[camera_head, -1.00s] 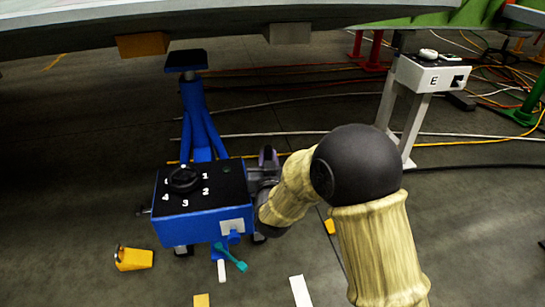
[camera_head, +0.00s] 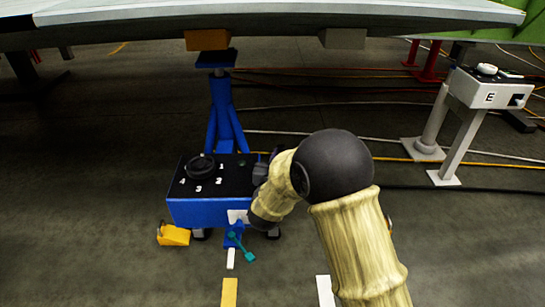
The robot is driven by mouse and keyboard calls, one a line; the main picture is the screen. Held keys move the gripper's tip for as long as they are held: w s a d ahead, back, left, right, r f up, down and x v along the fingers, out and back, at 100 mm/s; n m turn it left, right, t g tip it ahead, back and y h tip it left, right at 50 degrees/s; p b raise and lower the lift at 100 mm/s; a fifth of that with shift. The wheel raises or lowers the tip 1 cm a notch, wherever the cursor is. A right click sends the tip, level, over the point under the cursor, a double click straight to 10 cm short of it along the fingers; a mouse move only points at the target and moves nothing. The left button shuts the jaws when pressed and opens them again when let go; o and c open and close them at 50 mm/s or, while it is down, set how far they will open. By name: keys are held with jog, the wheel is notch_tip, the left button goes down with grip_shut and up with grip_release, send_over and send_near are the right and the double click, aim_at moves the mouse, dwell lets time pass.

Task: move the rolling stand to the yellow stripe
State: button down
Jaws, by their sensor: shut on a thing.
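The rolling stand is a blue box (camera_head: 205,212) with a black dial and numbers 1 to 4 on top, and a blue post (camera_head: 222,110) with a dark flat pad behind it. A teal lever (camera_head: 241,247) and a small white pointer (camera_head: 231,259) are at its front. The yellow stripe (camera_head: 230,293) lies on the floor at the bottom edge, almost in line below the pointer, with a gap between them. My gripper (camera_head: 262,173) is at the box's right side, shut on the stand; my arm hides most of the fingers.
A wing (camera_head: 270,22) spans the top, with an orange block (camera_head: 207,40) just above the pad and a grey block (camera_head: 343,39). A yellow wedge (camera_head: 173,235) lies left of the stand. A white stripe (camera_head: 325,291) is to the right. The E stand (camera_head: 490,92) and cables are behind right.

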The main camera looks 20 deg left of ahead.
jog(key=shift+s+a+y, duration=0.3)
jog(key=shift+a, duration=0.6)
jog(key=c, duration=1.3)
grip_release()
jog(key=shift+d, duration=0.15)
jog(key=shift+c, duration=0.2)
jog(key=s+d+p, duration=0.3)
jog(key=s+p, duration=0.1)
jog(key=s, duration=1.3)
jog(key=shift+d, duration=0.15)
